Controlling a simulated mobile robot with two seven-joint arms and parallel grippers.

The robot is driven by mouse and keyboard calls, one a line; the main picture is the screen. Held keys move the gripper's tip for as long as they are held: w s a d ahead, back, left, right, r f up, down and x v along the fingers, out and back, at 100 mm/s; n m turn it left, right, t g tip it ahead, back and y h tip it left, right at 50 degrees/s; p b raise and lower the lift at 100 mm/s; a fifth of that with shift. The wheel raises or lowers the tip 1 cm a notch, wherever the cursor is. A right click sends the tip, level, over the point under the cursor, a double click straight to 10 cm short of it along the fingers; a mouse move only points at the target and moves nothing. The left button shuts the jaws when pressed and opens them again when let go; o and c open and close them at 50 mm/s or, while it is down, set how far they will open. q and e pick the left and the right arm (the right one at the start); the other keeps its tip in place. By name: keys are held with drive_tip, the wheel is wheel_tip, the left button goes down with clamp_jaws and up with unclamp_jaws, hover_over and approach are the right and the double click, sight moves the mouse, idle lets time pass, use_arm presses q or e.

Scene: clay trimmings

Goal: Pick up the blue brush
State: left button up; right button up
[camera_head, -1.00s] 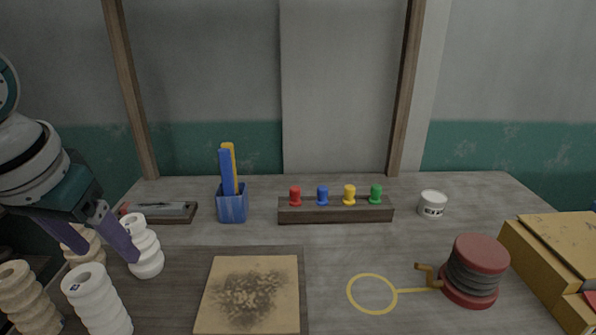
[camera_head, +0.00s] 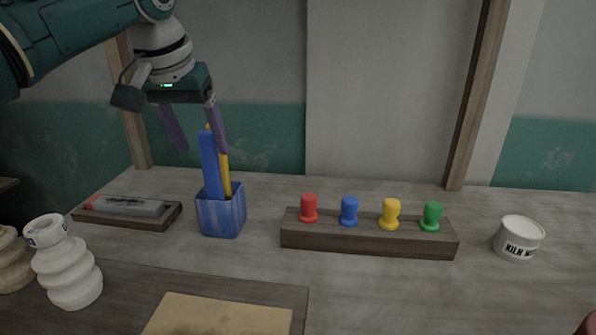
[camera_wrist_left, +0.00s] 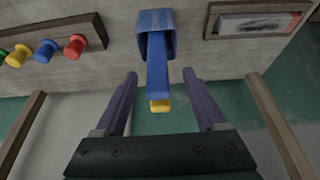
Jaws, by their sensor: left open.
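The blue brush (camera_head: 209,168) stands upright, leaning slightly, in a blue square cup (camera_head: 222,216) beside a yellow one (camera_head: 225,175). Only its flat blue handle shows; its lower end is hidden in the cup. My left gripper (camera_head: 202,151) is open above the cup, fingers pointing down near the handle tops. In the left wrist view, the blue brush (camera_wrist_left: 157,78) lies between the two open fingers in the picture, with the yellow tip (camera_wrist_left: 160,105) beyond it. I see no contact with the fingers. My right gripper is not in view.
A wooden block (camera_head: 368,238) with red, blue, yellow and green pegs stands right of the cup. A wooden tray (camera_head: 130,217) lies left of it. A white ribbed piece (camera_head: 68,270) stands front left, and a white kiln tub (camera_head: 518,238) far right.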

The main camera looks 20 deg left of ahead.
sight(206, 151)
use_arm(q)
drive_tip(key=shift+b+x, duration=0.55)
drive_tip(key=shift+x, duration=1.8)
drive_tip(key=shift+d, duration=0.15)
clamp_jaws()
